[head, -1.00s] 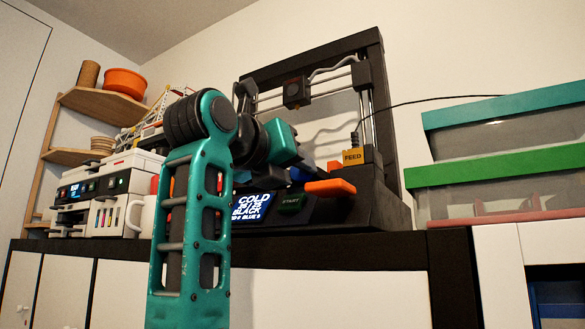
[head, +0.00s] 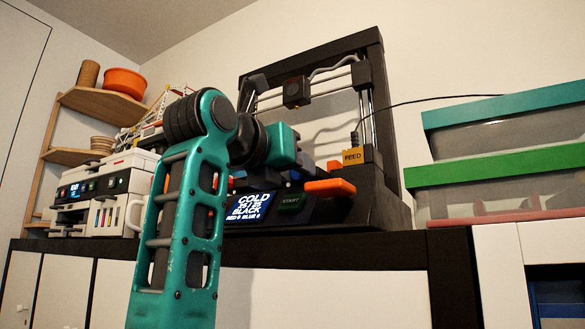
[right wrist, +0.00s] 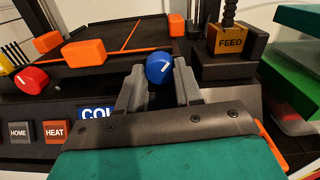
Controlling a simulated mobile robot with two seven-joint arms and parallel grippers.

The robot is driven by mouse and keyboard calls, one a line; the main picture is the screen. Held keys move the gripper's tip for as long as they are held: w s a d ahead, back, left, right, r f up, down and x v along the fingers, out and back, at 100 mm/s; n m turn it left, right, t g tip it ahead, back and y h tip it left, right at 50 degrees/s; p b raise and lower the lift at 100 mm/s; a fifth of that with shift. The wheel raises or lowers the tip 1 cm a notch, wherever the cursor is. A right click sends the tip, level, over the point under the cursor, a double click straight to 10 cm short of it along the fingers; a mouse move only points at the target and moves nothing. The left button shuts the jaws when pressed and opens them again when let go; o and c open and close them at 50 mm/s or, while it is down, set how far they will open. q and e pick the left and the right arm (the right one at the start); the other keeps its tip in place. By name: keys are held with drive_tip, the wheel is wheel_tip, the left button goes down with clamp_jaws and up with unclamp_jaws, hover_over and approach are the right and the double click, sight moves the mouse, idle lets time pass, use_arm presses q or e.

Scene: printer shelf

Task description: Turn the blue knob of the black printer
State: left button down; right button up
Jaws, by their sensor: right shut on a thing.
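The black printer (head: 376,205) stands on the dark shelf top in the head view, its lit display reading COLD and BLACK. The blue knob (right wrist: 157,66), with a white mark on its face, sits between the grey fingers of my right gripper (right wrist: 160,78) in the right wrist view. The gripper is shut on it. In the head view my teal right gripper (head: 284,146) reaches in front of the printer, and its fingertips and the knob are hard to make out. A red knob (right wrist: 30,80) is at the left of the wrist view. My left gripper is not in view.
An orange FEED block (head: 352,157) is at the printer's right. HEAT (right wrist: 56,132) and HOME (right wrist: 18,133) buttons are on the front panel. Lidded bins (head: 500,170) stand at the right. A white printer (head: 110,190) and a mug are at the left.

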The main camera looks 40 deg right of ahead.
drive_tip(key=o, duration=1)
drive_tip(key=shift+o, duration=0.2)
drive_tip(key=shift+a, duration=0.1)
drive_tip(key=b+v, duration=0.1)
drive_tip(key=v, duration=1.1)
drive_tip(key=shift+a, duration=0.35)
drive_tip(key=shift+s, duration=0.15)
